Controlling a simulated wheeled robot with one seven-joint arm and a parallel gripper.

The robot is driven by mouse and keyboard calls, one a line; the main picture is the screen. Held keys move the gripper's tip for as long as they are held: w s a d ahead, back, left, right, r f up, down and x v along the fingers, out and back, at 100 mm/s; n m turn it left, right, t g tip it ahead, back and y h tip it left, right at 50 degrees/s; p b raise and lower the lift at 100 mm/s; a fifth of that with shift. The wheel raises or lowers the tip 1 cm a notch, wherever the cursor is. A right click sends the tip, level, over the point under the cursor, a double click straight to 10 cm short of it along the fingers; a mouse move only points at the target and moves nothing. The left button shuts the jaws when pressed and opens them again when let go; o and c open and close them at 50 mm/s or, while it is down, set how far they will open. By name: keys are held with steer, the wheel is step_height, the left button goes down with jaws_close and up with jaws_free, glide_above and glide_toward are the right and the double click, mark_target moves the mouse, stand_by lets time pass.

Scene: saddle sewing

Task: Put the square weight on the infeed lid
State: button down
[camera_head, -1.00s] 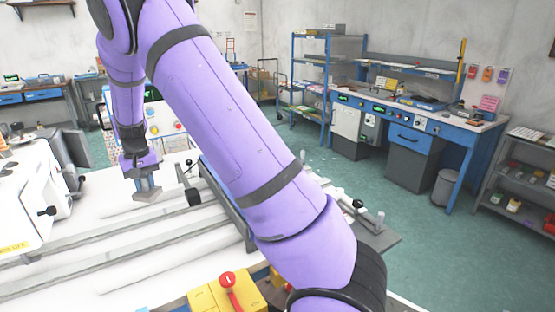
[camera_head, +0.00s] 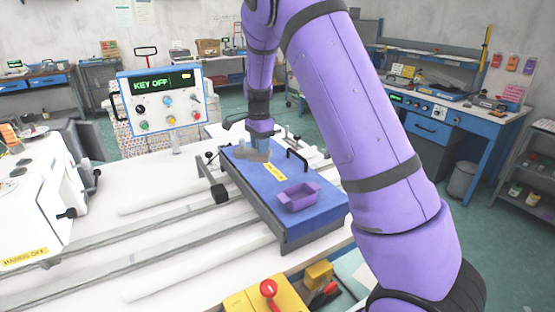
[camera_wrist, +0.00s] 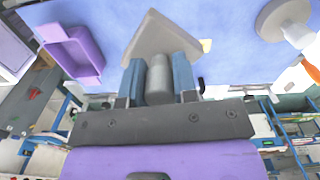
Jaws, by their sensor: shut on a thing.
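The square weight has a flat grey base (camera_head: 249,155) and a grey upright grip (camera_wrist: 158,82). My gripper (camera_head: 262,141) is shut on the grip, with a blue fingertip on each side in the wrist view. The base hangs out beyond the fingertips (camera_wrist: 160,38). The infeed lid (camera_head: 322,212) is a blue panel with a black handle and a yellow label. The weight is over its far left part, at or just above the surface; I cannot tell if they touch.
A purple tray (camera_head: 298,197) sits on the lid's near part; it also shows in the wrist view (camera_wrist: 72,50). A round grey piece with a pale stem (camera_wrist: 284,20) is at the wrist view's upper right. A KEY OFF panel (camera_head: 165,100) stands left. A yellow box with a red knob (camera_head: 262,298) is in front.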

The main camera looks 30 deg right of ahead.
steer(key=m, duration=0.2)
steer(key=d+m, duration=0.1)
steer(key=m, duration=0.1)
steer(key=d+r+m, duration=0.1)
steer(key=m, duration=0.1)
steer(key=shift+s+d, duration=0.25)
steer(key=shift+s, duration=0.05)
steer(key=d+m, duration=0.1)
steer(key=m, duration=0.3)
glide_above(272, 179)
steer(key=shift+w+d+f, duration=0.1)
steer(key=shift+w+f, duration=0.05)
steer(key=shift+f, duration=4.65)
steer(key=c, duration=0.9)
jaws_free()
steer(key=shift+f, duration=0.1)
